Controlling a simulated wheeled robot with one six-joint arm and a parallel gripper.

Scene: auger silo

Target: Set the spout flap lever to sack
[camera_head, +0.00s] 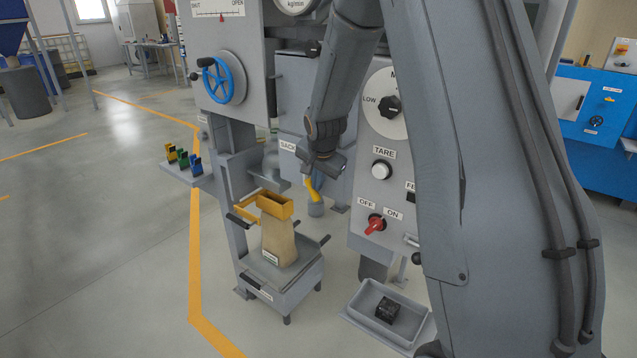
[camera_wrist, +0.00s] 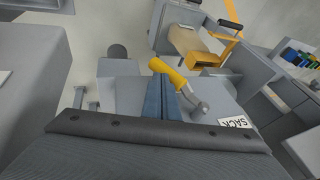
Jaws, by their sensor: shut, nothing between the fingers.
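The spout flap lever has a yellow grip (camera_wrist: 167,72) on a bent grey arm in the wrist view. The grip also shows below my gripper in the head view (camera_head: 313,188). A SACK label (camera_wrist: 236,122) lies to the right of the lever in the wrist view and left of my gripper in the head view (camera_head: 288,147). My gripper (camera_wrist: 163,84) is shut and empty. Its blue-grey fingers overlap the left side of the yellow grip in the wrist view; I cannot tell whether they touch it. My wrist hides part of the spout area in the head view.
A paper sack (camera_head: 279,240) hangs at a yellow clamp (camera_head: 274,206) over a scale platform. A panel with a TARE button (camera_head: 381,170) and a red OFF/ON switch (camera_head: 376,224) stands to the right. A grey tray (camera_head: 360,302) with a black block lies on the floor.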

